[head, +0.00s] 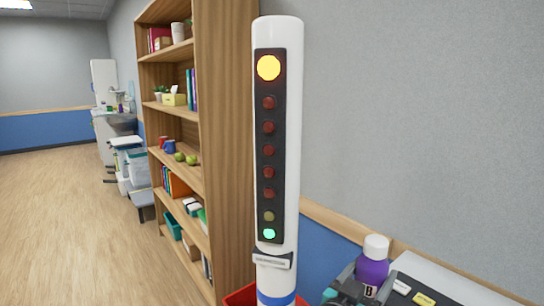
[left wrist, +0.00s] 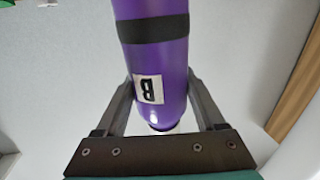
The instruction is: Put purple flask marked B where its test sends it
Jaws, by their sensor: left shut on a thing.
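The purple flask marked B (head: 372,270) has a white cap and shows at the bottom right of the head view. My left gripper (head: 352,290) is shut on it. In the left wrist view the flask (left wrist: 165,60) lies between the two fingers, with a dark band and a white B label. A tall white post (head: 278,150) stands left of the flask, apart from it. My right gripper is out of view.
A red container (head: 240,296) shows partly behind the post's foot. A pale surface (head: 455,288) with white and yellow labels lies right of the flask. A wooden bookcase (head: 225,130) stands left of the post. Open wooden floor (head: 70,220) lies farther left.

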